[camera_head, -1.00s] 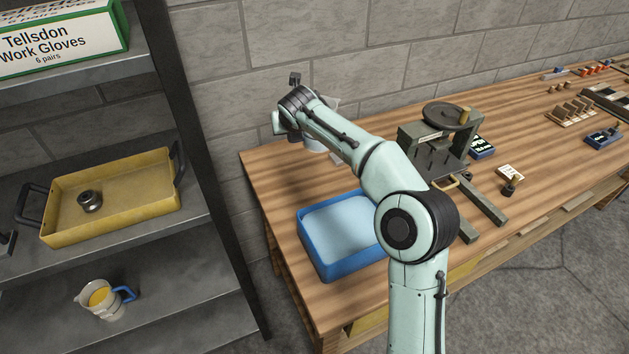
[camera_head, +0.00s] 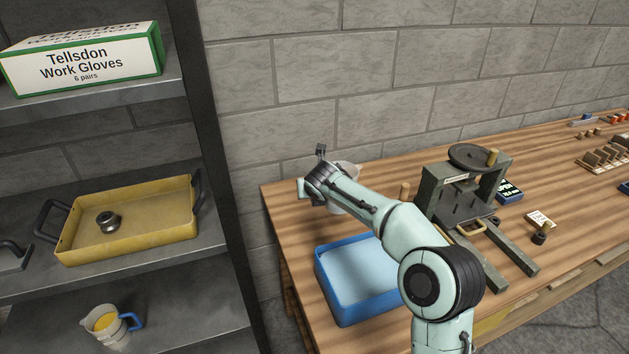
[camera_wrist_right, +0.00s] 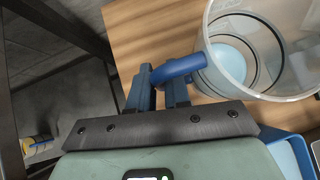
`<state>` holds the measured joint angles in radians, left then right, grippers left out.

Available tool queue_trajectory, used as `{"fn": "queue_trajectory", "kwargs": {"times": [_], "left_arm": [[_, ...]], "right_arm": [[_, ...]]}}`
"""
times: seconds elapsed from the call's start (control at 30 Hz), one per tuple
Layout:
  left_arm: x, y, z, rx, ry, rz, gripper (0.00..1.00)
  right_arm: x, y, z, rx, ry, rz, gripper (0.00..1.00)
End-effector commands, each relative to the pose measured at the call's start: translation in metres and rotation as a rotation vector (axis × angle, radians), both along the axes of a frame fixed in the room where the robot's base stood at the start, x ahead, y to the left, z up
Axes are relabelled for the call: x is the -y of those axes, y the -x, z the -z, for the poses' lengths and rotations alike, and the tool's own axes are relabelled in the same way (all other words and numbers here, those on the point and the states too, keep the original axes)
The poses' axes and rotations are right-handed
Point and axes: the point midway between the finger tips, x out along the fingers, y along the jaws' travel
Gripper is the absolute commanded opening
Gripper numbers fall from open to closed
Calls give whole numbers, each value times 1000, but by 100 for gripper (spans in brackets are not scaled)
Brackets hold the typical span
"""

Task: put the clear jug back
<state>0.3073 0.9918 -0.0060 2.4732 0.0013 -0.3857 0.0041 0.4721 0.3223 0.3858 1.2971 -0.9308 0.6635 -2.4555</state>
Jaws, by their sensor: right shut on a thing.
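The clear jug (camera_wrist_right: 245,50) has a blue handle (camera_wrist_right: 180,70) and shows a pale blue disc at its bottom. My right gripper (camera_wrist_right: 161,88) is shut on the handle, with the jug to its right in the wrist view. In the head view my right gripper (camera_head: 319,186) is over the far left end of the wooden bench (camera_head: 290,215), and the jug (camera_head: 345,172) is partly hidden behind it. I cannot tell whether the jug touches the bench. My left gripper is not in view.
A blue tray (camera_head: 334,298) stands in front of the jug, and a grey press (camera_head: 465,190) to its right. The left rack holds a glove box (camera_head: 85,65), a yellow tray (camera_head: 150,235) with a dark round part, and, lower down, another jug (camera_head: 107,325) with yellow contents. A dark post (camera_head: 205,130) separates rack and bench.

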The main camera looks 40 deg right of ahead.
Motion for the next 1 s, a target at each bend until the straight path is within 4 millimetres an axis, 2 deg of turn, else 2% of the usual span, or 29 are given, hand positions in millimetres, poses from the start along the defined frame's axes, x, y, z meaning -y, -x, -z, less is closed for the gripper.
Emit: {"fn": "queue_trajectory", "kwargs": {"times": [0.03, 0.2, 0.4, 0.57, 0.83, 0.87, 0.93, 1.0], "left_arm": [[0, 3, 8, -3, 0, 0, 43], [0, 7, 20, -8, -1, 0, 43], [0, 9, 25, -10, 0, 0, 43], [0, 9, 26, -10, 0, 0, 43], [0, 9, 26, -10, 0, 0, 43], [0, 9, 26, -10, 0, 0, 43], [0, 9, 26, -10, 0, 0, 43], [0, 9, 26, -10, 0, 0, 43]], "right_arm": [[0, 1, 18, -3, 2, -1, 0], [0, 0, 57, -2, 1, -3, 0], [0, -1, 87, 1, 2, -1, 0], [0, 0, 97, 2, 1, -1, 0], [0, 0, 99, 2, -1, 0, 0], [0, 0, 100, -1, -1, 1, 20], [0, 0, 100, -1, -1, 1, 42], [0, 0, 100, -1, -1, 1, 42]]}}
